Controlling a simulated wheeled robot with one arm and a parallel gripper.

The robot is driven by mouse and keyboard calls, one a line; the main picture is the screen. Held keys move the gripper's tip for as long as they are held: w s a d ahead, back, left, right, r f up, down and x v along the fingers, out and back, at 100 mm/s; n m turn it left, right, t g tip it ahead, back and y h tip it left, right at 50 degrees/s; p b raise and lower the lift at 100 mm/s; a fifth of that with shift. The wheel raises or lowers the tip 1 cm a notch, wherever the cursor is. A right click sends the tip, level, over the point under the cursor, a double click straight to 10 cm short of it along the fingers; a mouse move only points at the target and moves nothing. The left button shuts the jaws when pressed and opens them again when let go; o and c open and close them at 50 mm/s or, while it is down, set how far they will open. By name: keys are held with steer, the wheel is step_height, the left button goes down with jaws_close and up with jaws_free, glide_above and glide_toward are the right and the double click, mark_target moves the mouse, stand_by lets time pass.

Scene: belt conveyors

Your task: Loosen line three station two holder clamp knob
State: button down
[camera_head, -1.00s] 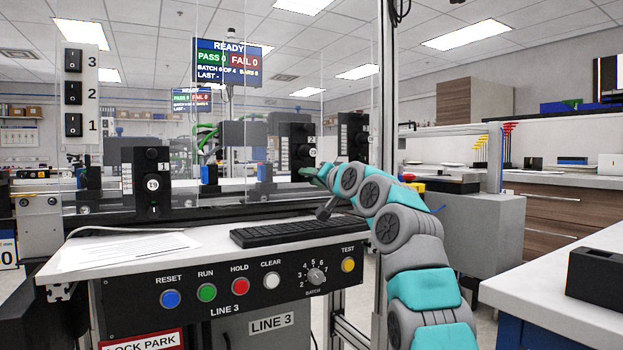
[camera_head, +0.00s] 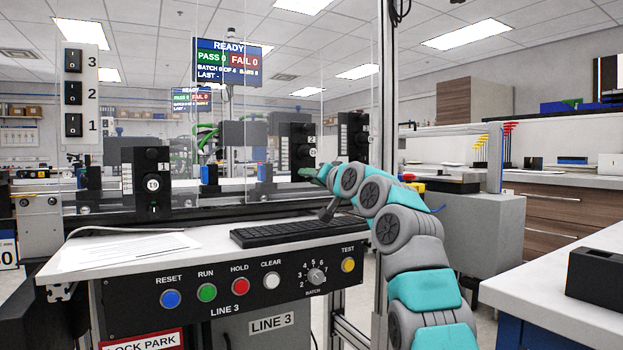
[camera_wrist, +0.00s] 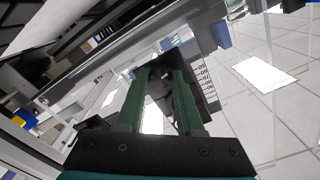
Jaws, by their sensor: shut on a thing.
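The station two holder (camera_head: 298,140) is a black upright block with a white-marked scale, standing on the line behind the keyboard. In the head view my gripper (camera_head: 310,173) reaches to its lower part, and the contact is too small to make out. In the wrist view, my gripper's two green fingers (camera_wrist: 160,80) are closed on a dark round knob (camera_wrist: 158,88) at the black holder block (camera_wrist: 205,92). The knob is mostly hidden between the fingers, so its turn angle cannot be told.
A keyboard (camera_head: 290,230) lies on the Line 3 desk just below my gripper. The station one holder (camera_head: 148,185) stands to the left. Clear panels and a metal post (camera_head: 384,100) stand near my arm. A white counter (camera_head: 560,300) is at the right.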

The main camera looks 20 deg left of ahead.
steer(key=shift+r, duration=0.1)
steer(key=c, duration=0.5)
jaws_free()
steer(key=shift+c, duration=0.2)
steer(key=shift+b+v, duration=2.15)
steer(key=shift+v, duration=1.8)
